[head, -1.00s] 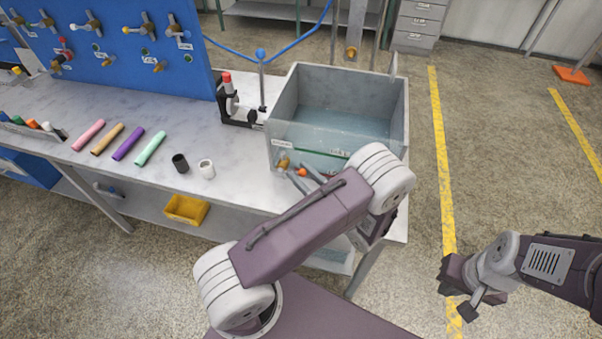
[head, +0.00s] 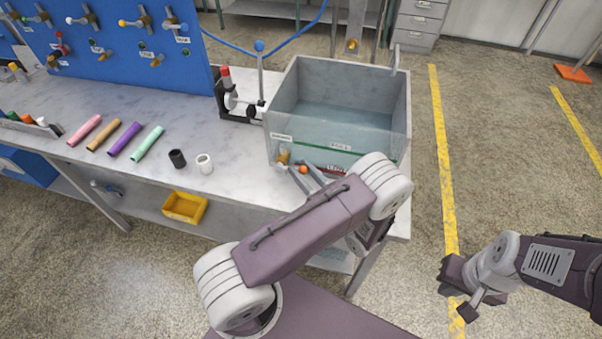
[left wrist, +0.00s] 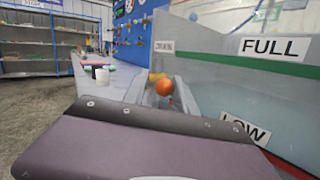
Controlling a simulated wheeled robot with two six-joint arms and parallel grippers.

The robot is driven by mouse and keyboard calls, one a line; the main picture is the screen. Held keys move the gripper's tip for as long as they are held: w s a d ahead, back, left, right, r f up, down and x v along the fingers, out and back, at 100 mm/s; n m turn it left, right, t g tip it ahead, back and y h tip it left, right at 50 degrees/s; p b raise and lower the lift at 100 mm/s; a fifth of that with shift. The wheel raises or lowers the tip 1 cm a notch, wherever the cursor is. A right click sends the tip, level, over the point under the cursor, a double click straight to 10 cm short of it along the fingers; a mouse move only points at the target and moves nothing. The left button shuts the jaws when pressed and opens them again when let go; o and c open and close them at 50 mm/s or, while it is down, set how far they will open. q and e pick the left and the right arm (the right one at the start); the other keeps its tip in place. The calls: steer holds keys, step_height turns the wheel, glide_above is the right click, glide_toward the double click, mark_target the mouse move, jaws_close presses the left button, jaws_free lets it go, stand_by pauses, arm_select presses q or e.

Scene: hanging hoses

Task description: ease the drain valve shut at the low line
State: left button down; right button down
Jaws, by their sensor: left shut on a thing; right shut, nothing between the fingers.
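A clear-fronted grey tank (head: 400,100) holding water stands on the bench's right end. A green line with a FULL label (left wrist: 275,46) crosses its front, with a LOW label (left wrist: 245,129) below; I cannot tell the exact water level. The drain valve has a brass body (head: 283,156) at the tank's lower left front and an orange knob (head: 303,169), which also shows in the left wrist view (left wrist: 164,87). My left gripper (head: 304,174) is shut on the orange knob, its jaws partly hidden by my arm. My right gripper (head: 452,290) is shut and empty, away to the right.
A black stand with a red-topped part (head: 226,90) is left of the tank. A yellow bin (head: 185,207) sits below.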

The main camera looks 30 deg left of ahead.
arm_select(q)
steer(key=shift+f, duration=0.55)
steer(key=shift+r, duration=0.1)
arm_select(e)
steer(key=shift+f, duration=0.35)
arm_select(q)
steer(key=c, duration=1)
jaws_free()
steer(key=shift+m, duration=0.3)
steer(key=shift+o, duration=0.2)
steer(key=shift+r, duration=0.1)
